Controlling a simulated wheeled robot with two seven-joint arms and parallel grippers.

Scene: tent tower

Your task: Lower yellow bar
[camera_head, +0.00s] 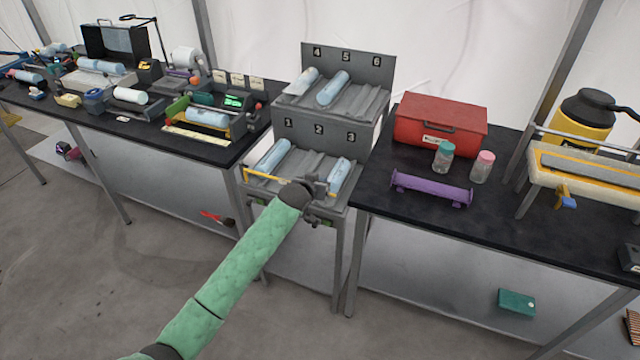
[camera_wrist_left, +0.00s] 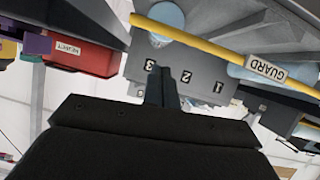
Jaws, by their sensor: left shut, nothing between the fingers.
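The yellow bar (camera_head: 262,175) runs across the front of the lower tier of a grey rack (camera_head: 376,62), in front of the slots numbered 1 to 3. In the left wrist view the yellow bar (camera_wrist_left: 215,50) crosses the upper part at a slant and carries a GUARD label. My left gripper (camera_head: 316,186), on the green-sleeved arm, is at the bar's right part and hides some of it. Its fingers (camera_wrist_left: 161,82) are shut and empty, close to the bar. I cannot tell whether they touch it. My right gripper is not in view.
Light blue cylinders (camera_head: 271,155) lie in both rack tiers. The right table holds a red box (camera_head: 440,122), two jars (camera_head: 443,156) and a purple holder (camera_head: 431,189). The left table (camera_head: 188,146) is crowded with equipment. Open floor (camera_head: 90,270) lies in front.

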